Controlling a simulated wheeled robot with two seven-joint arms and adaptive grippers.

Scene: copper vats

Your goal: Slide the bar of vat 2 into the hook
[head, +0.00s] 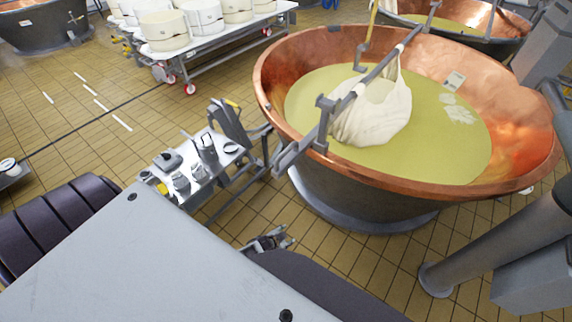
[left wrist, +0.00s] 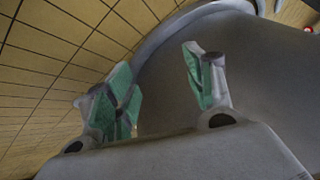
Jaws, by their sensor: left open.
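A large copper vat (head: 285,95) holds yellowish liquid; I cannot read a vat number. A grey bar (head: 385,66) crosses over its left part, and a white cloth bundle (head: 372,112) hangs from it into the liquid. A grey bracket (head: 322,122) stands at the near rim by the bar's lower end; I cannot tell whether the bar sits in a hook there. My left gripper (head: 287,238) is open and empty, low in front of the vat and apart from the bar. In the left wrist view its green-padded fingers (left wrist: 165,85) are spread. My right gripper is not in view.
A small steel table (head: 205,172) with jars and tools stands left of the vat. A cart (head: 225,35) with white round moulds is behind it. Grey pipes (head: 500,235) stand at the right. Tiled floor at the left is mostly clear.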

